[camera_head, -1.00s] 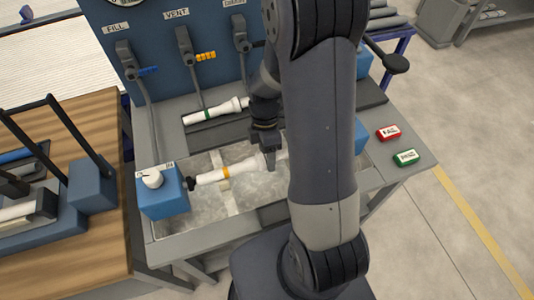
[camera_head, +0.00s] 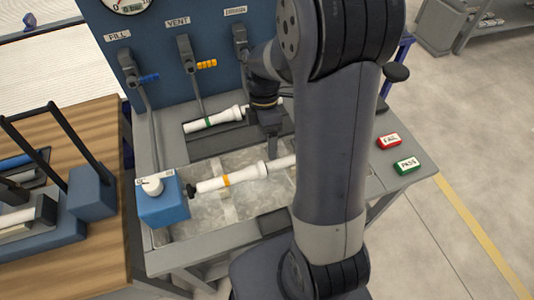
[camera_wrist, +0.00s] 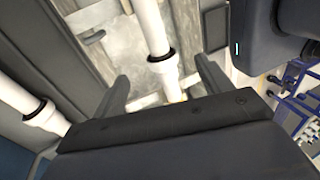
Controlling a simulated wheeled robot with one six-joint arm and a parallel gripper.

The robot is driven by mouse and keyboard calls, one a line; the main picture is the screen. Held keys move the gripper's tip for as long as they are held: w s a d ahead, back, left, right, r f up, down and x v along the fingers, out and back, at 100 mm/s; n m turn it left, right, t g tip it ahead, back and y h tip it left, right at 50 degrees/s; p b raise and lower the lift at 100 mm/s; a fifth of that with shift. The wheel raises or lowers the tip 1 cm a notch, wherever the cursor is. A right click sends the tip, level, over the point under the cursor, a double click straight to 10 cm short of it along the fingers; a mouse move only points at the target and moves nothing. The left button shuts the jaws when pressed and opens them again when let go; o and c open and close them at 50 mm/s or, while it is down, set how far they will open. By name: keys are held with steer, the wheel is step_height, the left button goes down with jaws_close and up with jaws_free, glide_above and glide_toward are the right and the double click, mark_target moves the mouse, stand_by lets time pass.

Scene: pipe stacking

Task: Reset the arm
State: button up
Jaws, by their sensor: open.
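My gripper (camera_head: 272,148) is open and empty, just above and behind the white pipe with an orange band (camera_head: 230,180). In the wrist view, my two fingers (camera_wrist: 162,72) stand apart, with the white pipe (camera_wrist: 152,30) running between and beyond them. That pipe lies across the grey trough (camera_head: 215,245), its left end against the black fitting of a blue block (camera_head: 163,205). My arm hides its right end. A second white pipe with a green band (camera_head: 213,119) lies on a dark rack behind; it probably also shows at left in the wrist view (camera_wrist: 15,95).
A blue panel with FILL and VENT levers (camera_head: 185,50) and a gauge stands at the back. Red FAIL (camera_head: 388,141) and green PASS (camera_head: 406,166) buttons sit at the table's right. A wooden bench (camera_head: 100,245) with a blue handled rack (camera_head: 92,190) stands left.

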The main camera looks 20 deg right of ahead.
mark_target(268, 164)
steer(key=shift+v, duration=1.4)
steer(key=shift+f, duration=0.1)
steer(key=x, duration=1)
steer(key=shift+s+f, duration=0.2)
steer(key=shift+f, duration=0.1)
steer(key=shift+w+r+p, duration=0.1)
steer(key=shift+r+p, duration=0.45)
steer(key=shift+p, duration=0.05)
steer(key=shift+r, duration=0.2)
steer(key=shift+f, duration=0.1)
